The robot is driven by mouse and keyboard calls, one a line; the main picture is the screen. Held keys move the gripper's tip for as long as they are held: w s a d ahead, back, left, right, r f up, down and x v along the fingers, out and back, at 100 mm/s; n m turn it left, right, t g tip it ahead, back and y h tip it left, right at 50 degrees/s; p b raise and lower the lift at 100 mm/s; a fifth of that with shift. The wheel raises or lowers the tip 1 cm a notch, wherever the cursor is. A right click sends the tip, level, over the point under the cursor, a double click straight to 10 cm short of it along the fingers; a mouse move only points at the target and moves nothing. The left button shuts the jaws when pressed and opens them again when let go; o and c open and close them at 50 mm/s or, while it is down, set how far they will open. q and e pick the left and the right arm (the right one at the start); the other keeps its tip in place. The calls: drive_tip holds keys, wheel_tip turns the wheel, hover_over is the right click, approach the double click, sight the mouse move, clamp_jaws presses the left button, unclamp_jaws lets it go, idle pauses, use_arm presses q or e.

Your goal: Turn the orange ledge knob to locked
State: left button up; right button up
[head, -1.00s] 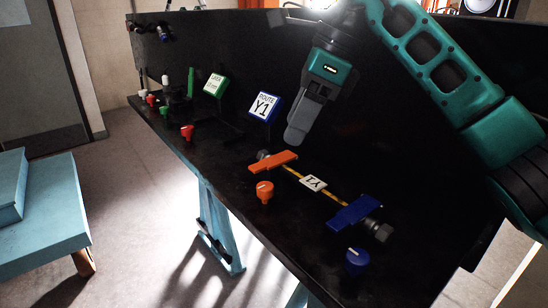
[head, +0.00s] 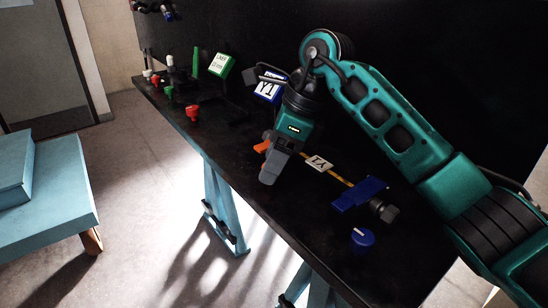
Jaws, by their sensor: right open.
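My right gripper (head: 269,178) points down over the ledge, just in front of the orange clamp. Its jaws are open, seen nearly edge-on. The orange ledge knob is hidden, seemingly behind the fingers, so its setting cannot be read and I cannot tell whether the fingers touch it. Only a small part of the orange clamp (head: 262,147) shows left of the gripper. My left gripper is not in view.
A hose with a Y1 tag (head: 319,163) runs to a blue clamp (head: 361,194). A blue knob (head: 362,238) stands on the ledge (head: 300,225) at right. A red knob (head: 193,113) and the blue Y1 sign (head: 267,90) are further left.

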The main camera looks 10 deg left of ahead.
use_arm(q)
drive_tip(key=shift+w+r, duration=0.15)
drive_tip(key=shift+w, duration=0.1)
use_arm(e)
drive_tip(key=shift+c, duration=0.5)
drive_tip(key=c, duration=0.9)
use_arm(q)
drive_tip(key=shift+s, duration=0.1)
use_arm(e)
drive_tip(key=shift+c, duration=0.2)
